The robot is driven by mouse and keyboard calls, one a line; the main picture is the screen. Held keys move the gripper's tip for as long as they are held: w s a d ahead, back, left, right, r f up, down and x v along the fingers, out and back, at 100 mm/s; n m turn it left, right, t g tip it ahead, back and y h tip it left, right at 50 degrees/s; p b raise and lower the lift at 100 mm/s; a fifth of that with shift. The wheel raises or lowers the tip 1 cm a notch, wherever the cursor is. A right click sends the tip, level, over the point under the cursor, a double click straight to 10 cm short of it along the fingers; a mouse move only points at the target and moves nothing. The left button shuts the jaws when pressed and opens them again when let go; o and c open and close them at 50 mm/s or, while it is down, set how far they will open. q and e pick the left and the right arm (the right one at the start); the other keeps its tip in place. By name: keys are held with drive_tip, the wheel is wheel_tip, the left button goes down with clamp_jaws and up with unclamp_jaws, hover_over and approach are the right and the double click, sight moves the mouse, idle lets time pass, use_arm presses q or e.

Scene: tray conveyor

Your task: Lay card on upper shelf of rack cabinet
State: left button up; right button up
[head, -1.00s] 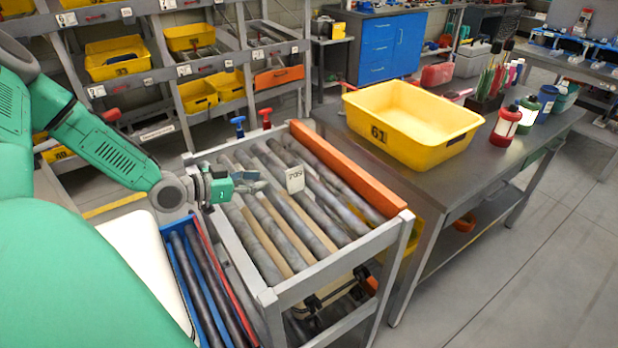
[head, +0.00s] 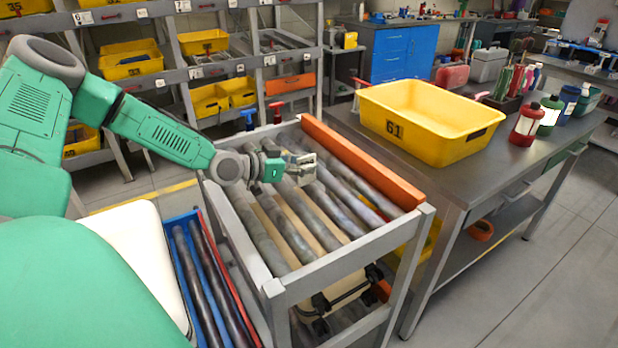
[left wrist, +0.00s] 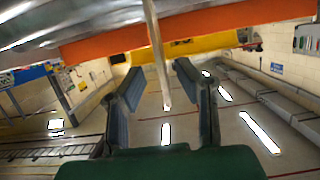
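The card is a small pale plate standing on edge above the roller conveyor (head: 262,232). In the left wrist view the card (left wrist: 156,50) shows as a thin upright strip between the two fingers, with a gap on each side. In the head view it is mostly hidden by the gripper. My left gripper (head: 300,166) is over the rollers, its fingers apart around the card; the open fingers also show in the left wrist view (left wrist: 160,90). A grey shelving rack (head: 187,72) with numbered shelves stands at the back left; I cannot tell if it is the rack cabinet. My right gripper is not in view.
An orange guard (head: 360,165) runs along the conveyor's far side. A grey table (head: 480,180) beside it bears a yellow bin (head: 430,122) marked 61 and several bottles. A blue tray (head: 180,262) with dark rollers is at the near left. Floor at the right is clear.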

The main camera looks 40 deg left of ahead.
use_arm(q)
drive_tip(key=shift+w+f, duration=0.35)
drive_tip(key=shift+w, duration=0.15)
drive_tip(key=shift+w+a+f, duration=0.1)
drive_tip(key=shift+w+a, duration=0.1)
drive_tip(key=shift+a, duration=0.25)
drive_tip(key=shift+d, duration=0.3)
clamp_jaws()
drive_tip(key=shift+d+r, duration=0.25)
drive_tip(key=shift+d, duration=0.05)
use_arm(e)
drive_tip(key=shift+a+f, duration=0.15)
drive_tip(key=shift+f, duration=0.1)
use_arm(q)
drive_tip(key=shift+a, duration=0.15)
